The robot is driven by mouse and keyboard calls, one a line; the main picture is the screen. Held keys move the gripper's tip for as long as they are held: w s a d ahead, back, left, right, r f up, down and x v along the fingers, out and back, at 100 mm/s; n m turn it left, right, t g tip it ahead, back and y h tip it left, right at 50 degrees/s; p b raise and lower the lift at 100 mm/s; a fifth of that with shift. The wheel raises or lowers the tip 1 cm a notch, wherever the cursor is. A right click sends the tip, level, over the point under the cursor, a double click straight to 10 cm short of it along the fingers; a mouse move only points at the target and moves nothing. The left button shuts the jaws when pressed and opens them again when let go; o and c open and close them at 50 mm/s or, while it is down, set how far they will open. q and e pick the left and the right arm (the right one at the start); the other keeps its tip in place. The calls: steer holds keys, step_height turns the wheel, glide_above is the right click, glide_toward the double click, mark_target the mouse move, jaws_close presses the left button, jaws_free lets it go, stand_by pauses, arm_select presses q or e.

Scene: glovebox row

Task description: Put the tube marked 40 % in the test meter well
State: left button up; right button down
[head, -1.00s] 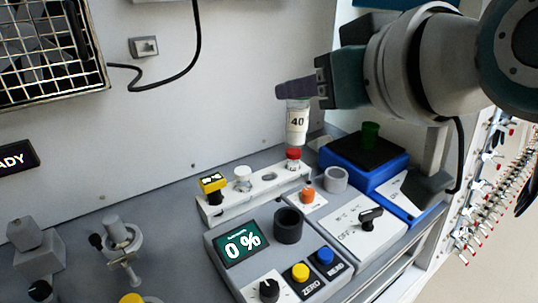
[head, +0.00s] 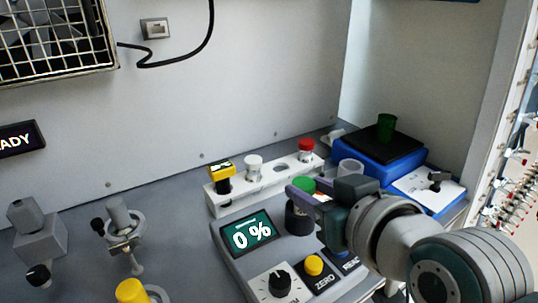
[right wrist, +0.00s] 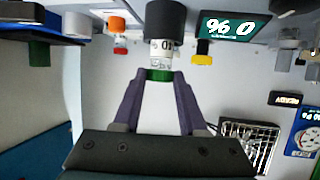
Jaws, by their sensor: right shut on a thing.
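The tube marked 40 (right wrist: 162,48) has a green cap (head: 303,185) and stands about upright. My right gripper (head: 312,193) is shut on its cap; in the right wrist view the purple fingers (right wrist: 158,78) pinch the cap from both sides. The tube is over the dark round well (head: 298,219) of the test meter. In the right wrist view its lower end is hidden at the well (right wrist: 166,18), with part of the label still showing, so I cannot tell how deep it sits. The meter display (head: 249,234) reads 0 %. My left gripper is not in view.
A white rack (head: 233,201) behind the meter holds tubes with yellow, white and red caps, and has an empty hole. A blue device (head: 400,163) with a green cup (head: 386,127) stands at the back right. A yellow ZERO button (head: 314,265) and a knob are on the meter's front.

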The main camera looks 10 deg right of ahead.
steer(key=shift+f, duration=0.1)
steer(key=shift+c, duration=2.3)
jaws_free()
steer(key=shift+s+r, duration=0.2)
steer(key=shift+r, duration=0.1)
steer(key=p+v, duration=0.2)
steer(key=v, duration=0.9)
steer(key=s+d+f+g+h, duration=0.1)
steer(key=s+f+g, duration=0.1)
steer(key=s+g, duration=0.3)
steer(key=s+d+f+g+h, duration=0.1)
steer(key=s+d+f+g, duration=0.1)
steer(key=s, duration=0.7)
steer(key=f+g, duration=0.1)
steer(key=g, duration=0.1)
steer(key=shift+d+f+g, duration=0.2)
steer(key=shift+f+g, duration=0.1)
steer(key=shift+g, duration=0.1)
